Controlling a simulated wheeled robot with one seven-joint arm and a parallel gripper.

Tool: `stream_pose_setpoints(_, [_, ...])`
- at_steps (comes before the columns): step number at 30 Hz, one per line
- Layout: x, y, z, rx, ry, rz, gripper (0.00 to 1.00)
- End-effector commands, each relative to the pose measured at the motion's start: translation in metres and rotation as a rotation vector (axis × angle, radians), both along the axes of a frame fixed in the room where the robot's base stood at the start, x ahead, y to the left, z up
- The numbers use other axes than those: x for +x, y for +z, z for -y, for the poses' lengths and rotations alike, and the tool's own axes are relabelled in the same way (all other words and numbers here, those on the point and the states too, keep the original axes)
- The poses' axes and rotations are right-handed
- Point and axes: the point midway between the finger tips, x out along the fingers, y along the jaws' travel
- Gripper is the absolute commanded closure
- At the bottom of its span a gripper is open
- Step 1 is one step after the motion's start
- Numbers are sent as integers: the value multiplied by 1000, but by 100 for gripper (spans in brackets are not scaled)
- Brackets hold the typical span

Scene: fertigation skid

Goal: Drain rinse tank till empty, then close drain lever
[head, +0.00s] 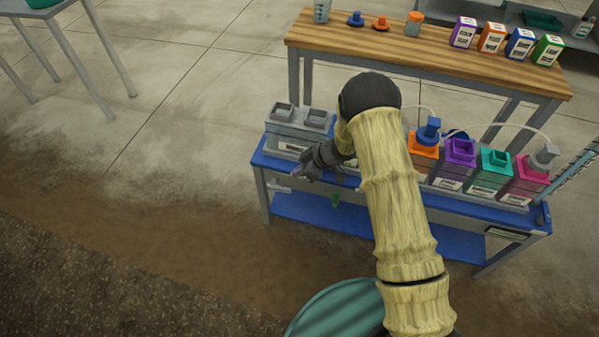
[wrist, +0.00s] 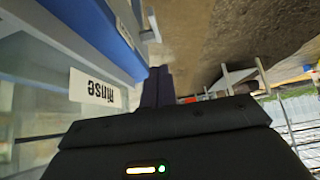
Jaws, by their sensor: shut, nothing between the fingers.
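The rinse tank (head: 283,128) is the grey tank at the left end of the blue bench. Its white label reads "Rinse", upside down, in the wrist view (wrist: 95,87), with the pale see-through wall (wrist: 50,52) around it. My gripper (head: 298,172) is in front of this tank, near the bench's front edge. In the wrist view its dark fingers (wrist: 157,87) are together with nothing between them, just beside the label. A small white fitting (head: 281,188) sticks out below the bench top's front edge. I cannot make out the drain lever or the water level.
Orange (head: 424,148), purple (head: 457,160), teal (head: 489,168) and pink (head: 523,178) tanks stand along the blue bench (head: 262,158), partly behind my arm. A wooden table (head: 400,45) with bottles and boxes stands behind.

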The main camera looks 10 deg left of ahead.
Motion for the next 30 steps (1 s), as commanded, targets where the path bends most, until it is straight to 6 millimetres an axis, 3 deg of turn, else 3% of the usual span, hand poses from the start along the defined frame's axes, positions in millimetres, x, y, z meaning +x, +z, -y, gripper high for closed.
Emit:
stream_pose_setpoints(12, [3, -62, -46, -1, 1, 0, 100])
stream_pose_setpoints(18, [4, -90, -42, -1, -1, 0, 100])
stream_pose_setpoints(30, [4, -97, -40, -1, -1, 1, 100])
